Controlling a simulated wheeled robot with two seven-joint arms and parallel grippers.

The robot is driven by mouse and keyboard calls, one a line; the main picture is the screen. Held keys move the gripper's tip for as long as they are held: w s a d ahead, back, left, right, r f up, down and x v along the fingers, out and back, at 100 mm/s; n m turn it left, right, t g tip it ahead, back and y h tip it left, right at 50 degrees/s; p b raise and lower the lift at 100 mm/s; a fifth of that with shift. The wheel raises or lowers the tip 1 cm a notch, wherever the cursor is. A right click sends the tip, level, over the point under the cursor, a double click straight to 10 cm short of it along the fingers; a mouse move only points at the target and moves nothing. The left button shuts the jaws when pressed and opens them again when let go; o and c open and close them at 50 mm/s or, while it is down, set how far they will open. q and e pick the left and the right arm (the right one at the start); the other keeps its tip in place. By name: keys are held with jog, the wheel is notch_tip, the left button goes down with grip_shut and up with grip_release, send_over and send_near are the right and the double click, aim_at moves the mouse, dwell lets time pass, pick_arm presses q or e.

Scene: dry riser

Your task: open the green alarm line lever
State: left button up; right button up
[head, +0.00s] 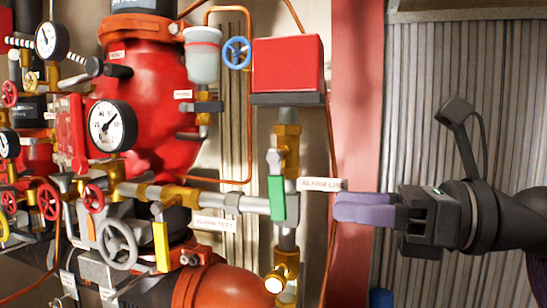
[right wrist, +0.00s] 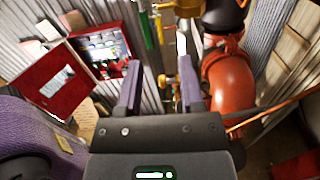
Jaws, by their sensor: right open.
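The green alarm line lever (head: 277,199) stands upright against the grey pipe fitting, below a red box. A white "ALARM LINE" label (head: 323,184) sits just right of it. My right gripper (head: 338,207) comes in from the right with its purple fingers pointing at the lever, apart from it and a little right of it. In the right wrist view the fingers (right wrist: 160,68) are spread with nothing between them. The green lever (right wrist: 147,30) shows beyond the fingertips, near the top edge. My left gripper is not in view.
A yellow lever (head: 161,247) and grey handwheel (head: 120,245) are left of the green lever. The red box (head: 288,64) is above, and a brass valve (head: 276,282) below. An open red cabinet (right wrist: 70,85) shows in the wrist view. Corrugated wall lies behind.

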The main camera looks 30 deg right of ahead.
aim_at(285, 201)
jog(key=shift+n, duration=0.3)
jog(key=a, duration=0.1)
jog(key=w+a+p, duration=0.1)
jog(key=a+r+p, duration=0.1)
jog(key=a, duration=0.1)
jog(key=shift+w+a, duration=0.1)
jog(key=shift+w, duration=0.3)
jog(key=x, duration=0.1)
jog(key=p+x, duration=0.1)
jog(key=x, duration=0.1)
jog(key=p+x, duration=0.1)
jog(key=shift+w+f, duration=0.25)
jog(key=shift+w, duration=0.25)
jog(key=shift+w+a, duration=0.25)
jog(key=shift+a, duration=0.1)
jog(key=shift+f, duration=0.1)
jog(key=shift+c, duration=0.2)
grip_shut()
